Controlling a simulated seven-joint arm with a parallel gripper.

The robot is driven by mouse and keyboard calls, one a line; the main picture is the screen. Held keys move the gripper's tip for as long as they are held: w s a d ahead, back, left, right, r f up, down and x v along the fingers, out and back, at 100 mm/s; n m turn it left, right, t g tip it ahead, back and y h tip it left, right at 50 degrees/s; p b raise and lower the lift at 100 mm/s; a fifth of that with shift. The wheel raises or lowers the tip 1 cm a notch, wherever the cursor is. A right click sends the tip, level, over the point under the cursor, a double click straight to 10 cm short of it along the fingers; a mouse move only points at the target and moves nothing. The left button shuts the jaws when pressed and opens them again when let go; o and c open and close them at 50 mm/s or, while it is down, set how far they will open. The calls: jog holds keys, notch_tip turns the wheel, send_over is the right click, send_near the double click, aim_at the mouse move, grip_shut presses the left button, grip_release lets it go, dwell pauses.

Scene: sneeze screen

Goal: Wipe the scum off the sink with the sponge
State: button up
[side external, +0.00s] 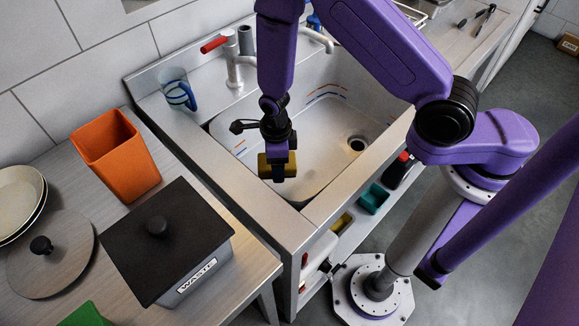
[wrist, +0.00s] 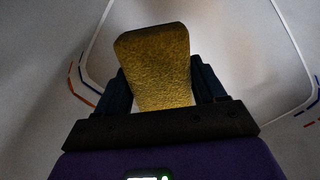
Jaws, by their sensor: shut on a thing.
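My gripper (wrist: 160,88) is shut on a yellow sponge (wrist: 155,60), which stands out between its two dark fingers in the wrist view. In the side view the sponge (side external: 264,167) hangs below my wrist over the near left part of the metal sink (side external: 310,150). I cannot tell whether the sponge touches the sink surface. Similar marks lie at the left (wrist: 82,85) and right (wrist: 305,112) in the wrist view.
A faucet with a red handle (side external: 214,44) and a glass with a blue item (side external: 178,92) stand behind the basin. The drain (side external: 357,143) is at its right. An orange bin (side external: 116,155) and a black-lidded waste box (side external: 165,240) stand on the left counter.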

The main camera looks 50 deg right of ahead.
jog(key=n, duration=0.7)
jog(key=shift+s, duration=0.3)
jog(key=n, duration=0.6)
jog(key=shift+s, duration=0.25)
jog(key=n, duration=0.4)
jog(key=shift+s, duration=0.2)
jog(key=n, duration=0.3)
jog(key=shift+s, duration=0.15)
jog(key=n, duration=0.6)
jog(key=shift+s+f+n, duration=0.1)
jog(key=shift+s+n, duration=0.15)
jog(key=shift+n, duration=0.15)
